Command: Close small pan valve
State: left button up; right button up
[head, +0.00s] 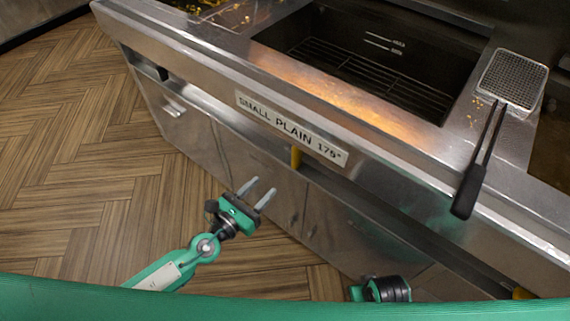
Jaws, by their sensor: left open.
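My left gripper (262,187) is open and empty, in front of the lower cabinet doors. In the picture it is below and left of the yellow handle, apart from it. Part of my right arm shows at the bottom, but its gripper fingers are not visible.
The fryer vat (370,65) is above the ledge. A mesh basket (513,78) rests at its right, its black handle (469,190) hanging over the front edge. Another yellow part (522,293) shows at the lower right. The wooden floor (75,160) at left is clear.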

aim_at(293, 156)
pick_arm(q)
jog(key=p+x, duration=0.1)
jog(key=x, duration=1.1)
jog(key=shift+w+d+p, duration=0.2)
jog(key=shift+w+p, duration=0.1)
jog(key=shift+p, duration=0.1)
jog(key=shift+w+d, duration=0.35)
jog(key=shift+w, duration=0.05)
pick_arm(e)
jog(key=f, duration=0.4)
jog(key=shift+s+d+f, duration=0.1)
jog(key=shift+s+f, duration=0.05)
jog(key=shift+s, duration=0.25)
pick_arm(q)
grip_shut()
